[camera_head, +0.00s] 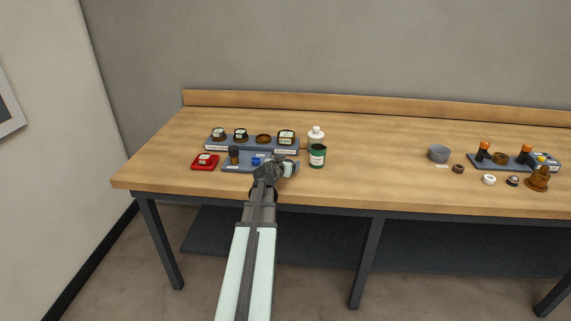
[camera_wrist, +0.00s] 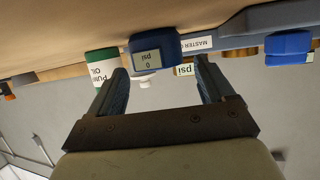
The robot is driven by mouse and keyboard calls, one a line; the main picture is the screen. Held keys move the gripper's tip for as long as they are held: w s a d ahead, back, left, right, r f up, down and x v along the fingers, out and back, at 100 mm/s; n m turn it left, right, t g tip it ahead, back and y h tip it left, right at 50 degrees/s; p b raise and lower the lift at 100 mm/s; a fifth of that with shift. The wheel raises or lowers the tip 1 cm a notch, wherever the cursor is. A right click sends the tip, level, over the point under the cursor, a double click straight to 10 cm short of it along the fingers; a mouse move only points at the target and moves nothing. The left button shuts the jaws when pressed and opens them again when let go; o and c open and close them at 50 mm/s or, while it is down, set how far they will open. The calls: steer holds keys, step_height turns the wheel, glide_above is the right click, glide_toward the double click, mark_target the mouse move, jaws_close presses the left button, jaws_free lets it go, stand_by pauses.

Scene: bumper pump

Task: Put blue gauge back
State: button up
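The blue gauge (camera_wrist: 153,50) shows in the wrist view, its grey display reading 0 psi. It is between the tip ends of my gripper (camera_wrist: 160,82), whose two fingers are spread wide with a gap on each side of the gauge. It appears to stand by the edge of the blue-grey front tray, near a white label reading MASTER. In the head view my gripper (camera_head: 270,170) is at the right part of the front tray (camera_head: 232,168) and hides much of that spot. Another blue item (camera_head: 257,160) is on that tray; it also shows at the right of the wrist view (camera_wrist: 288,46).
A green pump oil jar (camera_head: 317,157) and a white bottle (camera_head: 316,134) stand just right of the trays. A rear rack (camera_head: 222,149) holds several gauges. A red gauge (camera_head: 204,160) is at left. The table centre is clear; a grey bowl (camera_head: 438,153) is farther right.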

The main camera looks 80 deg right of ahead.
steer(key=shift+s+a+f, duration=0.1)
steer(key=shift+f, duration=0.4)
steer(key=shift+r, duration=0.2)
steer(key=v, duration=0.8)
steer(key=r+v, duration=0.1)
steer(key=v, duration=0.3)
steer(key=shift+w+d, duration=0.2)
